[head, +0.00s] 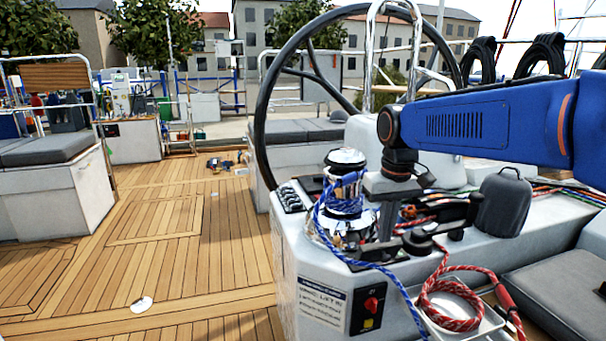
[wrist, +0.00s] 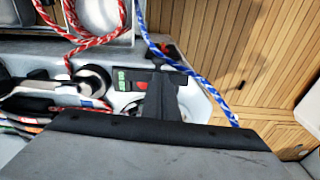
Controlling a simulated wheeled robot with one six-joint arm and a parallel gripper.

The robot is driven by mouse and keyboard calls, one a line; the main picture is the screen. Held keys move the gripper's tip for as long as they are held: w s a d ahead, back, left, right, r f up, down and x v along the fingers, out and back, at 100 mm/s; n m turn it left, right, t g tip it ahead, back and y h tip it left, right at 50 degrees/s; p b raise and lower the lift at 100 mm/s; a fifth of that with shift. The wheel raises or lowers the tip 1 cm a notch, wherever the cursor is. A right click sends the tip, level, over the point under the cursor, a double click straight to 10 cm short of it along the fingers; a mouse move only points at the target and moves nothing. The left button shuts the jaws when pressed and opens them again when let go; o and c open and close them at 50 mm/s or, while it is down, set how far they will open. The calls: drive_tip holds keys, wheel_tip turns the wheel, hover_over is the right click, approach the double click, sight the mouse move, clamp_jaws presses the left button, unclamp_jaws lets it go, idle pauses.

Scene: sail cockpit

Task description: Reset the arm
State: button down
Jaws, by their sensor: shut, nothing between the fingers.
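My blue arm (head: 470,120) reaches in from the right in the head view and bends down at its dark wrist. My gripper (head: 386,238) points down over the white console (head: 300,240), just right of the chrome winch (head: 346,160). In the wrist view my gripper (wrist: 160,72) is shut and empty, above a small panel with green and red marks (wrist: 130,80). Whether its tips touch anything below cannot be told.
A blue rope (head: 385,268) wraps the winch and hangs over the console's front. A red rope (head: 450,322) is coiled in a tray. Black levers (head: 440,225) and a dark grey case (head: 502,200) stand close right. The steering wheel (head: 262,110) rises behind. Wooden deck (head: 180,260) lies open left.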

drive_tip(key=s+d+f+t, duration=0.1)
drive_tip(key=s+d+f, duration=0.1)
drive_tip(key=s, duration=0.5)
drive_tip(key=s+d+f+m+t, duration=0.1)
drive_tip(key=s+d+f, duration=0.2)
drive_tip(key=s+f, duration=0.2)
drive_tip(key=s+d+f+m+t, duration=0.1)
drive_tip(key=s+d+f, duration=0.2)
drive_tip(key=s, duration=0.8)
drive_tip(key=shift+s+f+t, duration=0.2)
drive_tip(key=shift+t, duration=0.2)
drive_tip(key=shift+w, duration=0.1)
